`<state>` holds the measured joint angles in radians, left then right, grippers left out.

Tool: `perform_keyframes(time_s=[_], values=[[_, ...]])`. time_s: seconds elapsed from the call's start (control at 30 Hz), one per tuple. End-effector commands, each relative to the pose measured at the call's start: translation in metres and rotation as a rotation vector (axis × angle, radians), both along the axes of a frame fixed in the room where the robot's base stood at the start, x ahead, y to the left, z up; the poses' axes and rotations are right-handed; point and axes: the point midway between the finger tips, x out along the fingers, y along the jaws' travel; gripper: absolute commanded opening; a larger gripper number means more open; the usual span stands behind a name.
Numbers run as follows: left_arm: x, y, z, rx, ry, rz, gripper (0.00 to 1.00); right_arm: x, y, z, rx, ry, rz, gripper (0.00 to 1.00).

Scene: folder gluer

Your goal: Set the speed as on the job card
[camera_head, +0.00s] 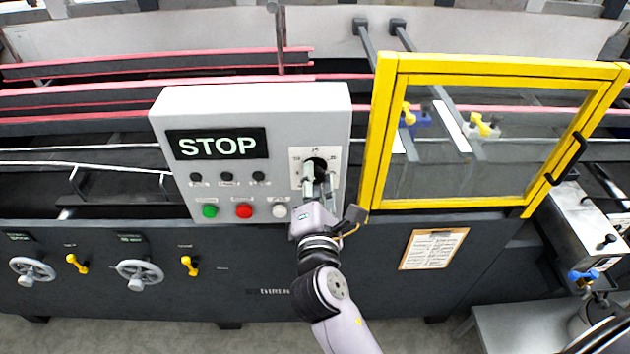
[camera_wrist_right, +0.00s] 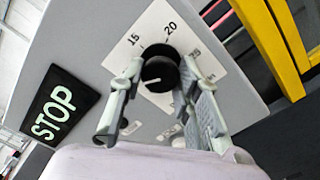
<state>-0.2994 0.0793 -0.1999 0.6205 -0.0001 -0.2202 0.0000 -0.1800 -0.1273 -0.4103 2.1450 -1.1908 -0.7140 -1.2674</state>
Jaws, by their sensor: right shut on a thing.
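The black speed knob (camera_wrist_right: 160,72) sits on a white dial plate (camera_wrist_right: 184,38) with numbers; 15 and 20 are readable, others are partly hidden. My right gripper (camera_head: 316,178) is shut on the knob, one finger on each side in the right wrist view (camera_wrist_right: 160,80). A short white mark on the knob points to the lower left in that view; the number there cannot be read. The grey control panel (camera_head: 270,120) has a display (camera_head: 217,144) reading STOP. The job card (camera_head: 433,248) hangs on the dark machine front; its text is too small to read. My left gripper is not in view.
Green (camera_head: 209,211), red (camera_head: 243,211) and white (camera_head: 279,210) buttons sit low on the panel, left of my right gripper. A yellow-framed guard (camera_head: 380,130) stands close on the right. Handwheels (camera_head: 140,272) and yellow levers (camera_head: 189,265) project from the machine front at lower left.

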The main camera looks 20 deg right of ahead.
Motion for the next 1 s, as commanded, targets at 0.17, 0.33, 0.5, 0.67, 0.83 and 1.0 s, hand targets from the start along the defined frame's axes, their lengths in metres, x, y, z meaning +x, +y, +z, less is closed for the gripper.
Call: perform_keyframes(time_s=[0.17,0.33,0.5,0.67,0.83,1.0], values=[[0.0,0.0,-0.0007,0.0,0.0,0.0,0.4,-0.0001,-0.0005,-0.0003,0.019,-0.005,-0.001,0.03],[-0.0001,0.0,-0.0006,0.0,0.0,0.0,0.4,-0.0002,-0.0004,-0.0002,0.021,-0.005,-0.002,0.03],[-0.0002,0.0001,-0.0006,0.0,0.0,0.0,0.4,-0.0002,-0.0005,-0.0003,0.021,-0.005,-0.002,0.03],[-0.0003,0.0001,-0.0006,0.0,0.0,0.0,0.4,-0.0002,-0.0004,-0.0003,0.021,-0.004,-0.001,0.4],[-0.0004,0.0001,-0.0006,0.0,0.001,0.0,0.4,-0.0002,-0.0002,-0.0003,0.019,-0.005,-0.001,0.51],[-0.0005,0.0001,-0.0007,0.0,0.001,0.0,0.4,-0.0001,-0.0001,-0.0003,0.019,-0.005,-0.001,0.51]])
